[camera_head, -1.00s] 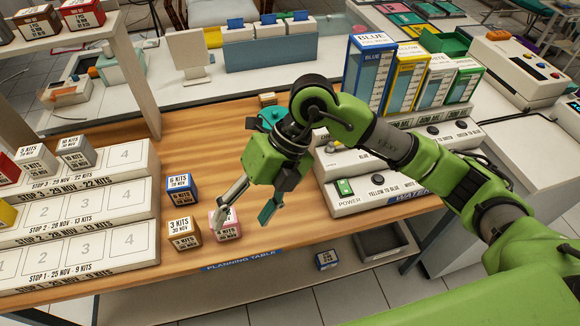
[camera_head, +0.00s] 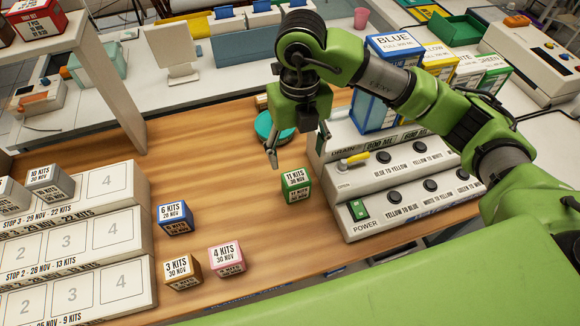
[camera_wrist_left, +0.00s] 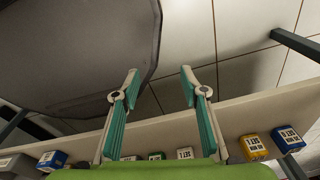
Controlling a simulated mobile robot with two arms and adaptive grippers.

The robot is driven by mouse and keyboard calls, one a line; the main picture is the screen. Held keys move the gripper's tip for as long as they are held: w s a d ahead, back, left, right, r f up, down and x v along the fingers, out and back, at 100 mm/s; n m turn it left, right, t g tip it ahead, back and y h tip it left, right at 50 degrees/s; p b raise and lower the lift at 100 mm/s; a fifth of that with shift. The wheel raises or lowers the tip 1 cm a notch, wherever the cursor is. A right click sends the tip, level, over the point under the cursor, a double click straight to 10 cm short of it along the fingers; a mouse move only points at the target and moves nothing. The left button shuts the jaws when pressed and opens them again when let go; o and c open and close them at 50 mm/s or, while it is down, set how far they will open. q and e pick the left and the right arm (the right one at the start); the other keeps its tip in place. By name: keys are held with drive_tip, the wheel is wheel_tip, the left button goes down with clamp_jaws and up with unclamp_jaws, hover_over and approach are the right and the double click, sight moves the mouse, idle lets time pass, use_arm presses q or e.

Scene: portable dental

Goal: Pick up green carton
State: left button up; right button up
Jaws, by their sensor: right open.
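A green carton (camera_head: 297,187) marked 11 KITS, 30 NOV stands upright on the wooden table, left of the white control box. My right gripper (camera_head: 298,154) points down just behind and above the carton in the head view. Its fingers are spread apart and nothing is between them. I cannot tell the exact height gap to the carton. My left gripper (camera_wrist_left: 160,76) shows in the left wrist view, open and empty, facing a tiled floor and a shelf edge.
Blue (camera_head: 175,218), brown (camera_head: 182,270) and pink (camera_head: 227,259) cartons stand to the left on the table. The control box (camera_head: 400,205) with knobs is close on the right. A teal round object (camera_head: 268,128) lies behind. Several small boxes line a shelf (camera_wrist_left: 232,118).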

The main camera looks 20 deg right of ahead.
sight(296, 177)
drive_tip(key=shift+w+f, duration=0.25)
drive_tip(key=shift+f, duration=0.75)
drive_tip(key=f, duration=0.1)
drive_tip(key=f+p, duration=0.1)
drive_tip(key=f, duration=0.3)
drive_tip(key=shift+s+f, duration=0.2)
drive_tip(key=shift+s, duration=0.2)
drive_tip(key=shift+w+f+p, duration=0.2)
drive_tip(key=shift+f+p, duration=0.1)
drive_tip(key=shift+f, duration=0.3)
wheel_tip(296, 177, down, 4)
drive_tip(key=shift+s+f+p, duration=0.1)
drive_tip(key=shift+f+p, duration=0.15)
drive_tip(key=shift+p, duration=0.15)
drive_tip(key=shift+f, duration=0.2)
use_arm(q)
drive_tip(key=shift+s+r, duration=0.2)
drive_tip(key=shift+r, duration=0.45)
drive_tip(key=shift+s+r, duration=0.15)
drive_tip(key=shift+r, duration=0.45)
drive_tip(key=shift+s, duration=0.3)
use_arm(e)
drive_tip(key=c, duration=1.2)
